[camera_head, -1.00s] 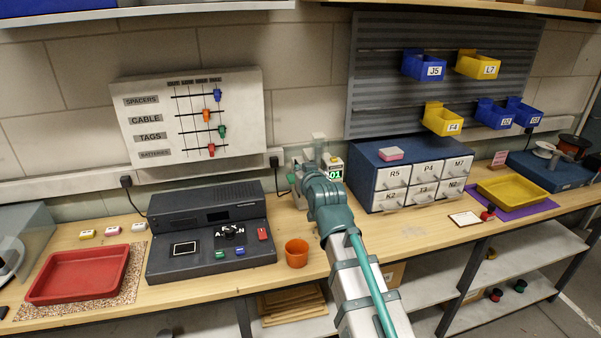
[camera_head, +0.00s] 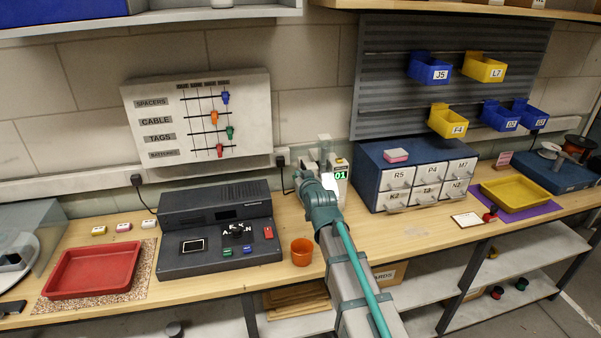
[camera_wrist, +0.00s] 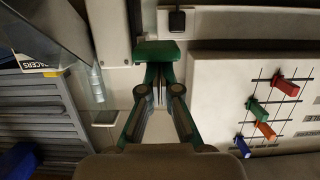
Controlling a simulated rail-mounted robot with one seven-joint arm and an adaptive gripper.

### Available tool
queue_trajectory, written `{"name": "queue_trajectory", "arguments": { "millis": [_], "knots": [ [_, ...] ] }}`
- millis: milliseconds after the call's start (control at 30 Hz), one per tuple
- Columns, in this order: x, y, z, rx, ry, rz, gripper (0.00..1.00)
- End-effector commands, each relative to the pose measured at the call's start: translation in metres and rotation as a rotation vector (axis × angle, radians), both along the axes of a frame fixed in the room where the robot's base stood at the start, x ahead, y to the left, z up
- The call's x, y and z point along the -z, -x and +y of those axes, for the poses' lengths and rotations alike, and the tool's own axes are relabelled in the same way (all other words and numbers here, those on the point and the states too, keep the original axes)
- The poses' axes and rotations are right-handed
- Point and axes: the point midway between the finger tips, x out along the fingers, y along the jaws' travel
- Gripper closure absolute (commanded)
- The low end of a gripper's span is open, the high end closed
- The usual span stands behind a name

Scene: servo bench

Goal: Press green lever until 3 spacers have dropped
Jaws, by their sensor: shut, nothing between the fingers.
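The spacer dispenser stands against the wall at the bench's back; its display (camera_head: 341,175) reads 01. My gripper (camera_wrist: 157,72) is shut and empty, and its fingertips meet in the wrist view just below a green block (camera_wrist: 157,52), which looks like the green lever. The tips overlap its lower edge; I cannot tell whether they touch or press it. In the head view my wrist (camera_head: 318,203) hides much of the dispenser, and the lever cannot be made out. A clear panel with a SPACERS label (camera_wrist: 38,60) shows at left in the wrist view. The outlet is hidden.
An orange cup (camera_head: 301,252) stands in front of the dispenser, left of my arm. A dark console (camera_head: 180,265) is at left, a blue drawer cabinet (camera_head: 372,185) close at right. A wall board with coloured sliders (camera_head: 145,125) hangs behind.

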Motion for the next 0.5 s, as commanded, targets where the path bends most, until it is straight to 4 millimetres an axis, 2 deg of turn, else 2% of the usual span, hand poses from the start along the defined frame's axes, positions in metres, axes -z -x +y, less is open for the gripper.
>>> {"name": "queue_trajectory", "arguments": {
  "millis": [300, 500],
  "knots": [
    [0.001, 0.000, 0.000, 0.000, 0.000, 0.000, 1.00],
    [0.021, 0.000, 0.000, 0.000, 0.000, 0.000, 1.00]
  ]
}}
